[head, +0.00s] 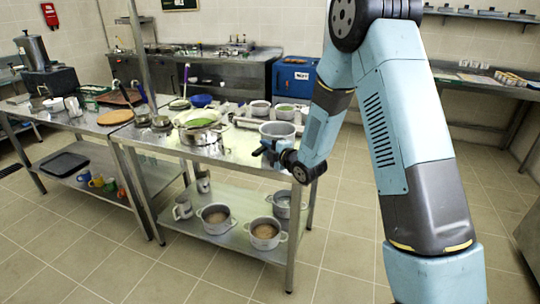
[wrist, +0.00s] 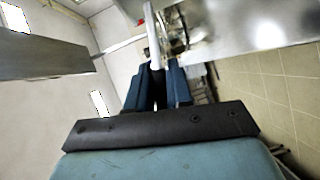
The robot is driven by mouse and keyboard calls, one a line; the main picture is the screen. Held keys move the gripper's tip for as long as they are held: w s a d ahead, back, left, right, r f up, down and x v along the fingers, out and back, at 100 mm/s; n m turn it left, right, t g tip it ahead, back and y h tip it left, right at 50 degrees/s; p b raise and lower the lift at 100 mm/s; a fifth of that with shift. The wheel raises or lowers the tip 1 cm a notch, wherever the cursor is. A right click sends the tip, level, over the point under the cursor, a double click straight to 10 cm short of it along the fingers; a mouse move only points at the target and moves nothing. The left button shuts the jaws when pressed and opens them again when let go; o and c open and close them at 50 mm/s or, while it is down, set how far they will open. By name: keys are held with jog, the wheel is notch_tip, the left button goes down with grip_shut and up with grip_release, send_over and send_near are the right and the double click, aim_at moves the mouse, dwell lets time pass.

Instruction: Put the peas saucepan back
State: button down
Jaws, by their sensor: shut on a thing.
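My gripper (head: 266,150) is at the right front end of the near steel table (head: 235,160). It is shut on a thin pale part (wrist: 153,40) that shows between the fingers in the wrist view. In the head view, a grey saucepan (head: 279,138) sits right behind the fingers, and the held part seems to belong to it. I cannot make out peas in it. A saucepan with green contents (head: 284,112) stands behind it. A larger pot with green contents (head: 200,136) stands to the left. My gripper hides part of the grey saucepan's front.
Another saucepan (head: 260,109) and a blue bowl (head: 201,101) stand on the table. Several pans, including one with brown contents (head: 264,238), stand on the lower shelf (head: 237,232). A steel post (head: 141,55) rises at the left. The tiled floor in front is clear.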

jog(key=shift+f, duration=1.45)
jog(key=c, duration=1)
grip_release()
jog(key=shift+s+d, duration=0.1)
